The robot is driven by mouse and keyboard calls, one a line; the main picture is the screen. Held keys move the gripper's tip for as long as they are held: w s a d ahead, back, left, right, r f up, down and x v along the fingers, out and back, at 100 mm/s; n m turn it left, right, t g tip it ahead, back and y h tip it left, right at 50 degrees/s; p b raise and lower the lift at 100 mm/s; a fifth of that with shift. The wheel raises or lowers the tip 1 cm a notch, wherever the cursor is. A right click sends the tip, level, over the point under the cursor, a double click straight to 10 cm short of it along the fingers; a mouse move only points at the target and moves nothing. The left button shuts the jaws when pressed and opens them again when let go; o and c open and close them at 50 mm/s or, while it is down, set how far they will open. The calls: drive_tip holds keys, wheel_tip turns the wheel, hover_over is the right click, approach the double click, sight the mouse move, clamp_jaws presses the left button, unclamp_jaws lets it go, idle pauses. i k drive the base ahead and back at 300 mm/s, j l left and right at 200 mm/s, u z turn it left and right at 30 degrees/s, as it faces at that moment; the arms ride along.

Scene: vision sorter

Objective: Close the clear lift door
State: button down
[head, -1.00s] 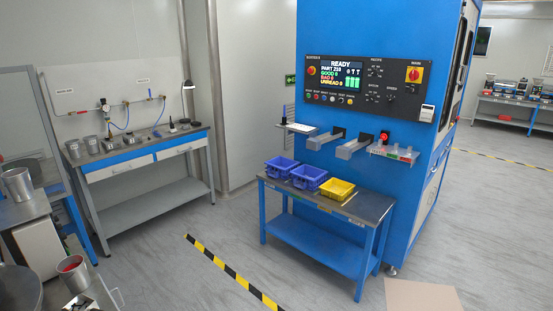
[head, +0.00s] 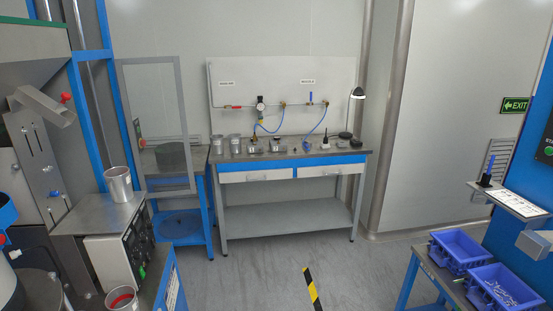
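A clear door panel in a grey frame (head: 154,100) stands at the left of the head view, beside a blue upright frame (head: 92,110). I take it for the lift door. It is swung out from the blue frame, so it looks open. Its left edge is near the blue post, and the bench behind shows through the pane. A handle cannot be made out. My gripper is not in view.
A metal cup (head: 119,186) stands on a grey machine top in front of the door. A steel chute (head: 42,105) is further left. The workbench (head: 290,168) is at the back. Blue bins (head: 462,251) sit at the right. The middle floor (head: 270,265) is clear apart from striped tape.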

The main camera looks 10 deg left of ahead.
sight(119, 62)
drive_tip(key=i+j+u, duration=0.15)
drive_tip(key=i+u, duration=0.15)
drive_tip(key=i, duration=0.4)
drive_tip(key=i+u, duration=0.3)
drive_tip(key=i, duration=0.4)
drive_tip(key=i+l+u, duration=0.3)
drive_tip(key=i, duration=0.35)
